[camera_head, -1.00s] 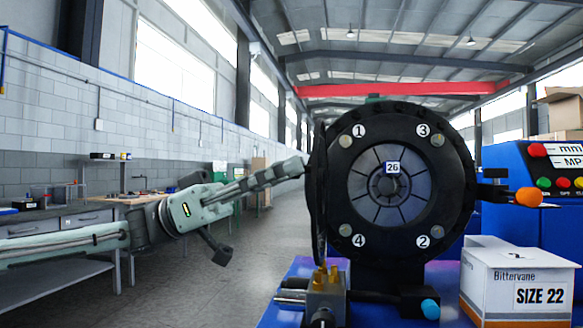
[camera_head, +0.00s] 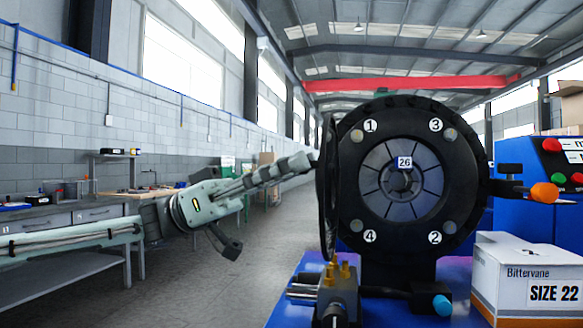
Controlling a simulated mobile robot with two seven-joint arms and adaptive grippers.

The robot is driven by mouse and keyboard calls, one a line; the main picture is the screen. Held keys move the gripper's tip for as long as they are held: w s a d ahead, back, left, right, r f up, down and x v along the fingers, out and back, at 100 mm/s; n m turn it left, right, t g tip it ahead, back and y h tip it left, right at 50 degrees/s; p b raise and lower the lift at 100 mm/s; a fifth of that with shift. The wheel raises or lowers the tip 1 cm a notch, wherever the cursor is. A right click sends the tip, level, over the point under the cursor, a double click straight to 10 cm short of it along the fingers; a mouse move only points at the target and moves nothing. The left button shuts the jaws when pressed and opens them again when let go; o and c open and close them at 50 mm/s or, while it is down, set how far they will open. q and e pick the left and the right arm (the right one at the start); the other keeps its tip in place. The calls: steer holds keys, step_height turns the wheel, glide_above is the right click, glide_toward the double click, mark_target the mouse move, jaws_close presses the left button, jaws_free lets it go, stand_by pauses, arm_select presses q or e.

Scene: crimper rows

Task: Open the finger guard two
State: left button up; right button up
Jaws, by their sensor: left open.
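The crimper head (camera_head: 353,205) is a round black ring around a grey segmented die set (camera_head: 402,205) marked 26, with numbered bolts 1 to 4. A thin black guard plate (camera_head: 328,190) stands almost edge-on at the head's left side, swung away from the die face, which is uncovered. My left gripper (camera_head: 270,205) is open to the left of the crimper. Its upper finger reaches up to the guard's outer edge; I cannot tell whether it touches. Its lower finger hangs down, clear of things. My right gripper is out of view.
A valve block with brass fittings (camera_head: 340,285) sits below the guard. An orange-knobbed lever (camera_head: 543,193) sticks out at right. A white SIZE 22 box (camera_head: 500,275) and a blue control cabinet (camera_head: 525,165) stand at right. Workbenches (camera_head: 70,220) line the left wall; the floor between is clear.

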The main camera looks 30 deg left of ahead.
arm_select(q)
steer(key=v, duration=1.2)
stand_by(0.4)
